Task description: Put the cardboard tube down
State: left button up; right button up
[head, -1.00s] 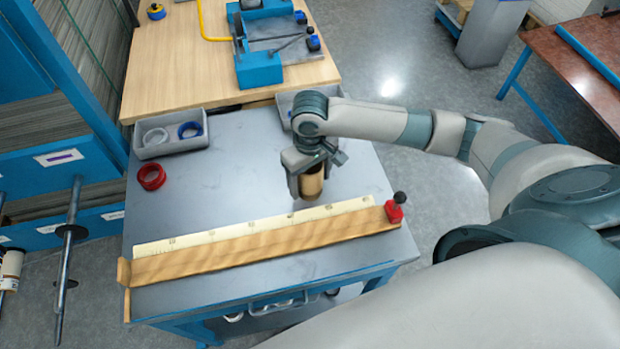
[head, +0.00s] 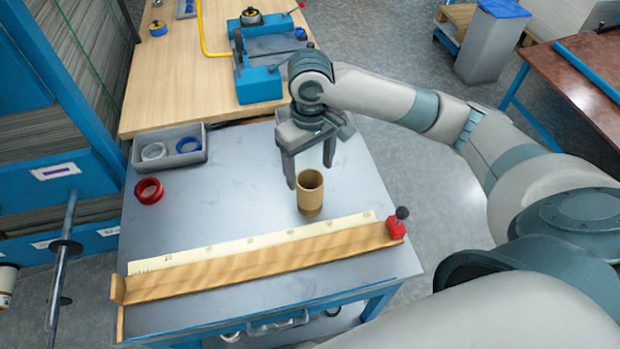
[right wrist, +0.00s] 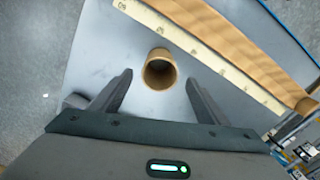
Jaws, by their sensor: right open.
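The cardboard tube (head: 310,193) is a short brown cylinder standing upright on the grey tabletop, just behind the ruler strip. In the right wrist view the tube (right wrist: 159,71) shows its open end, ahead of and between the two fingers. My right gripper (head: 310,176) is open and empty, above and behind the tube, with its fingers apart from it. It also shows in the right wrist view (right wrist: 160,85) with both fingers spread wide. My left gripper is not in view.
A wooden rail with a pale ruler strip (head: 255,244) runs along the front of the grey table (head: 228,205), with a red clamp (head: 396,228) at its right end. Red rings (head: 149,190) and a grey bin (head: 168,150) sit at the left.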

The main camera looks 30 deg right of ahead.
jog(key=shift+r, duration=0.5)
dwell(0.3)
